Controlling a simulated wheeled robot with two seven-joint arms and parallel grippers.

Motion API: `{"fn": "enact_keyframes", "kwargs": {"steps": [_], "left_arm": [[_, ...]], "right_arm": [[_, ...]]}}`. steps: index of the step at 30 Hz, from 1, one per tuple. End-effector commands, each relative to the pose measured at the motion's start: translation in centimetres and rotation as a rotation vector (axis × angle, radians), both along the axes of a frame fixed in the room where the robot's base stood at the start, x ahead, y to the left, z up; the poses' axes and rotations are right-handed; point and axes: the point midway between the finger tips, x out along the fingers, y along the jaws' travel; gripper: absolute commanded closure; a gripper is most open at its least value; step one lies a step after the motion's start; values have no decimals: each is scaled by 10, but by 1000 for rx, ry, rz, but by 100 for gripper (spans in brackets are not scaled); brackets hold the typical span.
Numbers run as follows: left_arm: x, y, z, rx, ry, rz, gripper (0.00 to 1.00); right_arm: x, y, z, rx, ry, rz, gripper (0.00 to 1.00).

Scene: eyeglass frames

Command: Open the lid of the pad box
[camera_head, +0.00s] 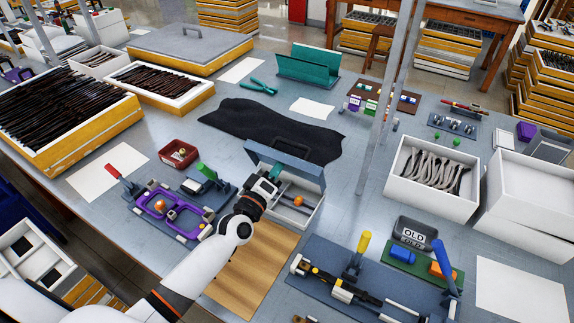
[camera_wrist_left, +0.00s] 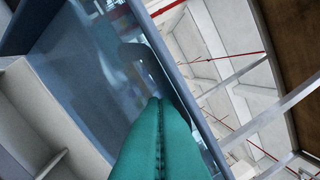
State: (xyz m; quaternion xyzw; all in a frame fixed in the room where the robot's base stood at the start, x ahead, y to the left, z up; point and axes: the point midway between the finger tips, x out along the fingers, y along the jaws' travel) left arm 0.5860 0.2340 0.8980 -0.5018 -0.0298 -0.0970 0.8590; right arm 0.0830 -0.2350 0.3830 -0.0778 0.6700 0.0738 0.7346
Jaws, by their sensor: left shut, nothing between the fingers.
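The pad box (camera_head: 312,214) is a pale box with compartments, near the middle of the table in the head view. Its blue-grey lid (camera_head: 290,164) stands tilted up at the far side, and the inside of the box shows. An orange-ended item (camera_head: 298,201) lies in it. My left gripper (camera_head: 275,172) is at the lid's inner side, its teal fingers shut and empty. In the left wrist view the fingers (camera_wrist_left: 160,105) are together close to the lid (camera_wrist_left: 100,70) and its dark handle (camera_wrist_left: 148,62); contact is unclear. My right gripper is not in view.
A black cloth (camera_head: 265,125) lies behind the box. A purple fixture (camera_head: 165,212) stands to the left, and a blue mat with a clamp fixture (camera_head: 345,290) is at the front right. A metal post (camera_head: 372,150) rises to the right. A wooden board (camera_head: 250,275) lies in front.

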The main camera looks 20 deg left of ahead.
Motion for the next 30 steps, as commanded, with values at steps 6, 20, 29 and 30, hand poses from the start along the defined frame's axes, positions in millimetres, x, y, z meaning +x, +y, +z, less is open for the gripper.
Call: {"fn": "enact_keyframes", "kwargs": {"steps": [6,20,29,30], "left_arm": [[3,0,0,0,0,0,100],[8,-1,1,0,0,0,100],[12,-2,2,0,0,-1,100],[12,-2,2,0,0,-1,100]], "right_arm": [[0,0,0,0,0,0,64],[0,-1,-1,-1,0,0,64],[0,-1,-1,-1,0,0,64],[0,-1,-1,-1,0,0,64]]}}
